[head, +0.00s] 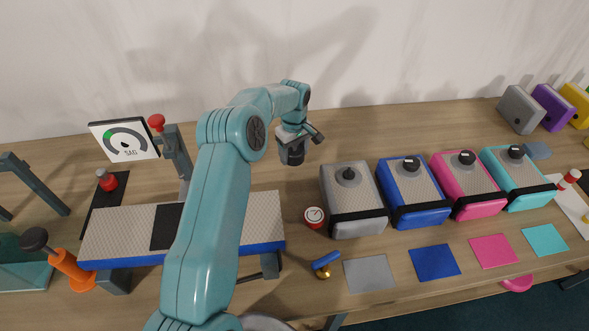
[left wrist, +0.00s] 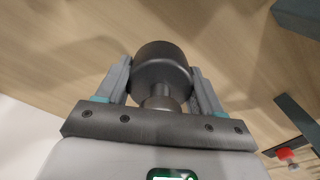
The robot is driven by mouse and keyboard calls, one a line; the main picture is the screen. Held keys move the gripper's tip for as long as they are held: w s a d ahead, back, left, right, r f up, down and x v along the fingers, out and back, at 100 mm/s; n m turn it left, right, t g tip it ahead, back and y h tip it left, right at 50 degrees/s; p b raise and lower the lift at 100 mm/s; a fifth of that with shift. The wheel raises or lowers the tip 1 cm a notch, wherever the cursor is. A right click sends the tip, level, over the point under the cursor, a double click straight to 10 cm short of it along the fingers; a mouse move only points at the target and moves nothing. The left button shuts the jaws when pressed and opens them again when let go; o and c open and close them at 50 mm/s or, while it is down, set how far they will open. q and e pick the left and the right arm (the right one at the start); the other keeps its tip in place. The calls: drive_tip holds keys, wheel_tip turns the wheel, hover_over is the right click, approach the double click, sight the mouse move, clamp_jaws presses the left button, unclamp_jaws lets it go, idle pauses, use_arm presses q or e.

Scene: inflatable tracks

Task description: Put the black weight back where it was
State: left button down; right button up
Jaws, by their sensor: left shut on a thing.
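The black weight (head: 291,156) hangs under my left gripper (head: 294,138) in the head view, above the table behind the row of blocks. In the left wrist view the black weight (left wrist: 162,68) has a wide round head and a narrower neck, and the neck sits between the two fingers of my left gripper (left wrist: 160,95). The fingers are shut on it. A long padded track (head: 262,215) with a black patch (head: 166,228) lies to the left, partly hidden by my left arm. My right gripper is not in view.
Grey (head: 352,205), blue (head: 412,195), pink (head: 468,187) and teal (head: 515,180) inflated blocks stand in a row, with matching flat squares before them. A gauge panel reading SAG (head: 124,140) stands at the left.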

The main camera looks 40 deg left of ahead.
sight(295, 172)
use_arm(q)
wheel_tip(295, 172, down, 6)
drive_tip(key=b, duration=0.2)
drive_tip(key=shift+w+b, duration=0.1)
drive_tip(key=shift+b, duration=0.25)
drive_tip(key=shift+f, duration=0.1)
drive_tip(key=shift+c, duration=0.8)
unclamp_jaws()
drive_tip(key=shift+d, duration=0.1)
